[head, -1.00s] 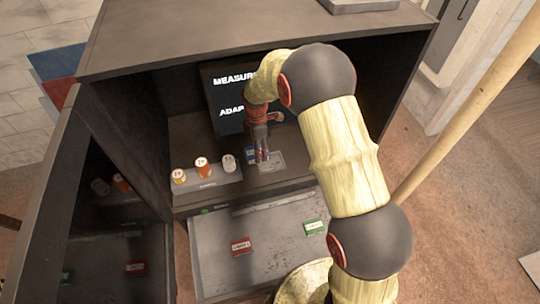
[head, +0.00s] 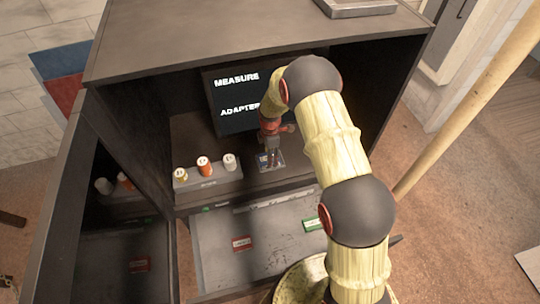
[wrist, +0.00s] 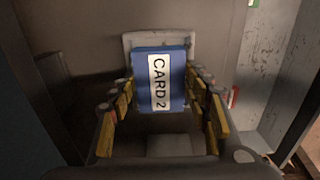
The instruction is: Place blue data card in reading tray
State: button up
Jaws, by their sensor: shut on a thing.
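The blue data card (wrist: 177,80), labelled "CARD 2", lies between the yellow-padded fingers of my gripper (wrist: 165,100) in the wrist view. My gripper is shut on it. The pale grey reading tray (wrist: 160,38) shows behind and around the card. In the head view my gripper (head: 270,158) points down over the reading tray (head: 279,167) inside the open cabinet. The card is mostly hidden by the fingers there. I cannot tell whether the card touches the tray.
A grey rack (head: 207,182) with white and orange-capped containers stands left of the tray. A screen (head: 235,100) stands behind. Below, an open drawer (head: 270,265) holds a red card (head: 241,243) and a green card (head: 312,224). The cabinet door (head: 75,180) is open at left.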

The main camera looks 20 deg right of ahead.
jog(key=shift+f+b, duration=0.3)
jog(key=shift+s+f+b, duration=0.35)
jog(key=shift+f, duration=0.05)
jog(key=o, duration=1.3)
jog(key=shift+w+f, duration=0.1)
jog(key=shift+f, duration=0.15)
jog(key=shift+r, duration=0.15)
jog(key=shift+r+p, duration=0.45)
jog(key=shift+p, duration=0.05)
notch_tip(320, 180, up, 13)
jog(key=b, duration=0.2)
jog(key=shift+w+f, duration=0.15)
jog(key=shift+w, duration=0.1)
